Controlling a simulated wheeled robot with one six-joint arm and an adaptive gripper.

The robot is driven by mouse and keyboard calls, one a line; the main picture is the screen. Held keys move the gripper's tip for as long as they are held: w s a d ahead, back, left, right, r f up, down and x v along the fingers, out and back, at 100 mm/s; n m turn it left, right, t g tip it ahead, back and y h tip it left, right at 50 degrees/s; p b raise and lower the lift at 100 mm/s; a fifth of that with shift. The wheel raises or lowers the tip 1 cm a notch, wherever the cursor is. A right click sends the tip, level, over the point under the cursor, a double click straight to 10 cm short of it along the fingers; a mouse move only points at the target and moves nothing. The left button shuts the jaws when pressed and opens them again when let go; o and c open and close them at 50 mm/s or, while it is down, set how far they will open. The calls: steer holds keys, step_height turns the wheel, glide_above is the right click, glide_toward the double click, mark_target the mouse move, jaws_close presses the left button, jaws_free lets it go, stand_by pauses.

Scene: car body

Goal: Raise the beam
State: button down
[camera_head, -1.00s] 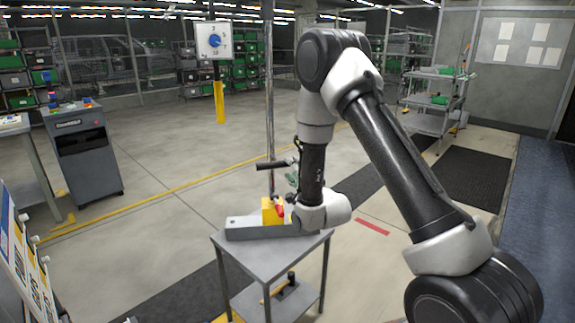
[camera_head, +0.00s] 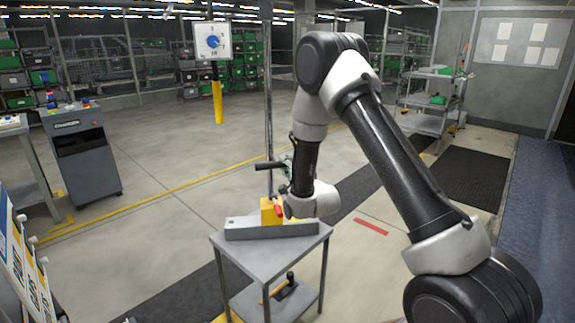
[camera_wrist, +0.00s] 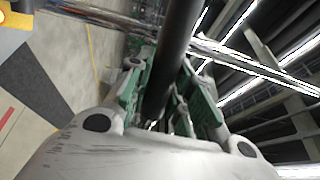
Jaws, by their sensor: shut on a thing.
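A thin upright pole (camera_head: 269,90) rises from a yellow block with a red part (camera_head: 271,211) on a long grey bar (camera_head: 245,231), which lies on a small grey table. A black lever handle (camera_head: 270,165) sticks out beside the pole, above the yellow block. My gripper (camera_head: 286,166) is at the handle's right end, mostly hidden by my wrist. In the wrist view, the green fingers of my gripper (camera_wrist: 168,80) are shut around a black rod (camera_wrist: 172,65). I cannot tell which thing is the beam; the pole's top is out of view.
The small table (camera_head: 272,262) has a lower shelf with a black-knobbed tool (camera_head: 290,283). A grey cabinet (camera_head: 85,160) is at left, a shelf cart (camera_head: 435,100) at right. The floor around the table is open.

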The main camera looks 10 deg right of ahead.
step_height(320, 180, up, 21)
stand_by(0.5)
steer(key=c, duration=1.3)
jaws_free()
steer(key=shift+o, duration=0.2)
steer(key=v, duration=1.2)
